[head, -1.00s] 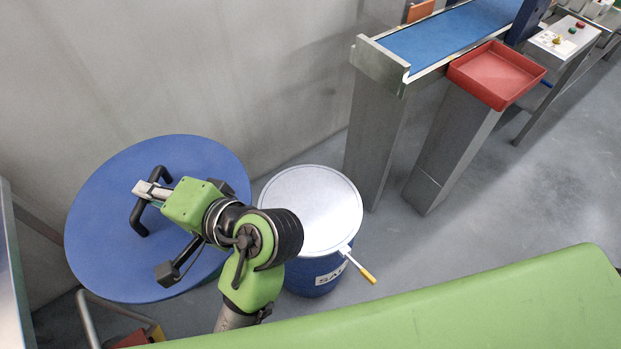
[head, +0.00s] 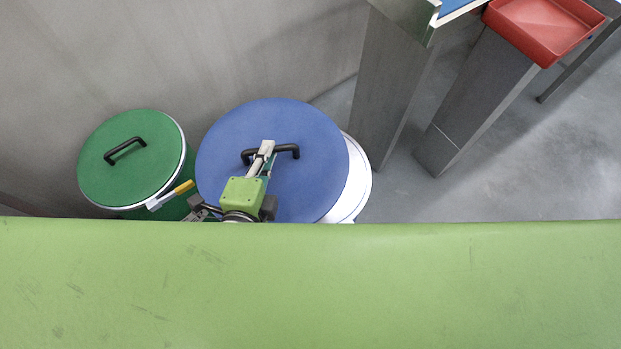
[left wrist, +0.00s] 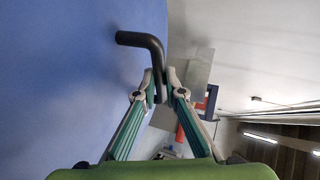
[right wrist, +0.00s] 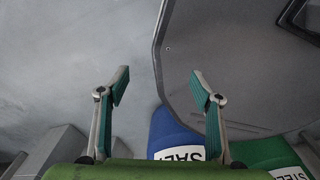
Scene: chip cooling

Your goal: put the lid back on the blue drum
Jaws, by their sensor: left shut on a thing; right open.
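The blue lid (head: 225,150) is a large disc with a black bar handle (head: 288,150). My left gripper (head: 266,150) is shut on this handle, and the left wrist view shows its fingers (left wrist: 160,92) around one end of it. The lid hangs above the blue drum, offset to the left. Only the right part of the drum's white top (head: 358,185) shows past the lid; the gap in height is hard to judge. In the right wrist view the blue drum (right wrist: 172,130) has a white label. My right gripper (right wrist: 158,88) is open and empty.
A green drum with its green lid (head: 130,175) on stands just left of the blue lid. A grey wall is behind. A red tray (head: 545,30) on a grey post is at the right, with open floor (head: 480,190) below.

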